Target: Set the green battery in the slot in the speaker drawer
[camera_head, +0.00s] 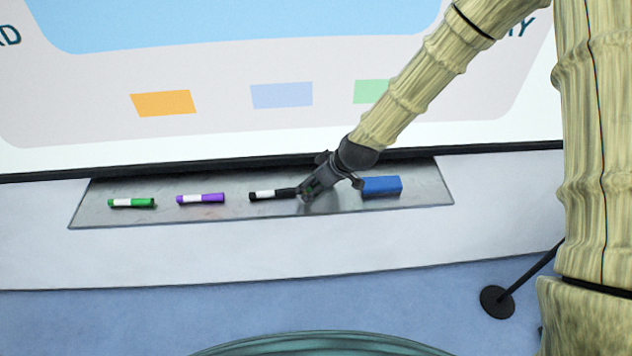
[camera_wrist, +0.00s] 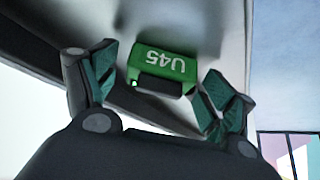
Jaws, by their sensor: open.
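The green battery (camera_wrist: 164,66) shows in the wrist view, with white "U45" lettering upside down and a dark end towards me. It appears to lie on the grey metal tray. My gripper (camera_wrist: 158,68) is open, with one dark green-padded finger on each side of the battery; I see gaps beside it. In the head view my gripper (camera_head: 306,196) is low over the tray, and it mostly hides the battery. The speaker drawer and its slot are in neither view.
The tray (camera_head: 100,190) runs below a whiteboard (camera_head: 220,125). On it lie a green marker (camera_head: 131,203), a purple marker (camera_head: 200,198), a black marker (camera_head: 272,194) close to my gripper, and a blue eraser (camera_head: 381,186) to the right. A dark round stand base (camera_head: 497,302) is lower right.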

